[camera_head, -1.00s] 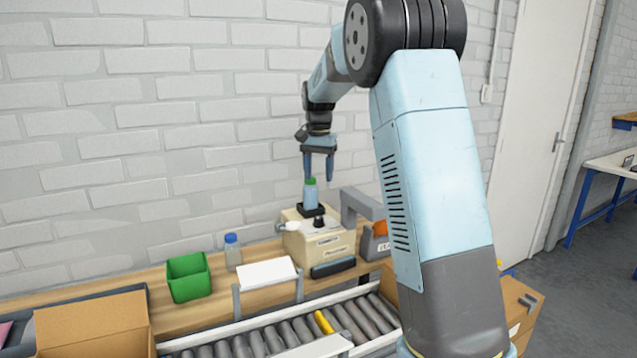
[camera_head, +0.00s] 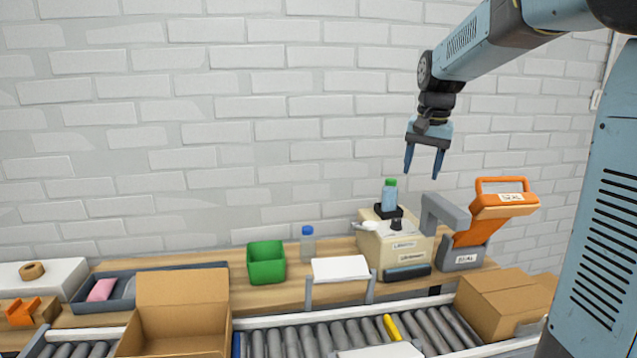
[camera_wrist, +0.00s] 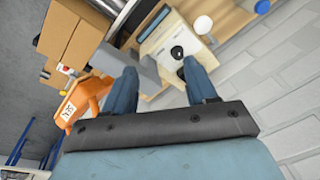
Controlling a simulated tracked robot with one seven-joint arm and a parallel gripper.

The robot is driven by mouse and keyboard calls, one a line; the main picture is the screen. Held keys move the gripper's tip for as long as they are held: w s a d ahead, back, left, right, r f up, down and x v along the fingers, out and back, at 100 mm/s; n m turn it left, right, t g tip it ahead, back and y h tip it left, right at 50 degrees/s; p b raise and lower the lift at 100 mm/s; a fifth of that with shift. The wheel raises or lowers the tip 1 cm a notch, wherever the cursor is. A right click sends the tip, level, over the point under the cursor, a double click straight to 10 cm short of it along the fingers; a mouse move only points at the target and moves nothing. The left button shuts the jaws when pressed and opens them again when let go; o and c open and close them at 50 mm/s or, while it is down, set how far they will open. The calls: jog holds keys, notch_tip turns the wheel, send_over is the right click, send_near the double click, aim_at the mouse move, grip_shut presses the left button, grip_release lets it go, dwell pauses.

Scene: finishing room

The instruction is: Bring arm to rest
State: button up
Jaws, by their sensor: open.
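My gripper (camera_head: 424,162) is open and empty, with its fingers pointing down. It hangs in the air in front of the brick wall, above and to the right of a bottle with a green cap (camera_head: 389,196). That bottle stands upright on a small black pad on top of a beige labelled machine (camera_head: 370,247). In the wrist view my two fingers (camera_wrist: 160,88) are apart with nothing between them.
An orange-handled sealer (camera_head: 497,204) stands right of the machine. A green bin (camera_head: 266,264), a blue-capped bottle (camera_head: 307,246) and a white panel (camera_head: 340,268) stand along the bench. In front runs a roller conveyor (camera_head: 300,338) with an open carton (camera_head: 180,335) and a closed carton (camera_head: 500,306).

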jog(key=s+f+n+t, duration=0.2)
jog(key=s, duration=1.1)
jog(key=s+f+n+t, duration=0.1)
jog(key=s+f+n, duration=0.1)
jog(key=s, duration=1.2)
jog(key=shift+a+n+t, duration=0.4)
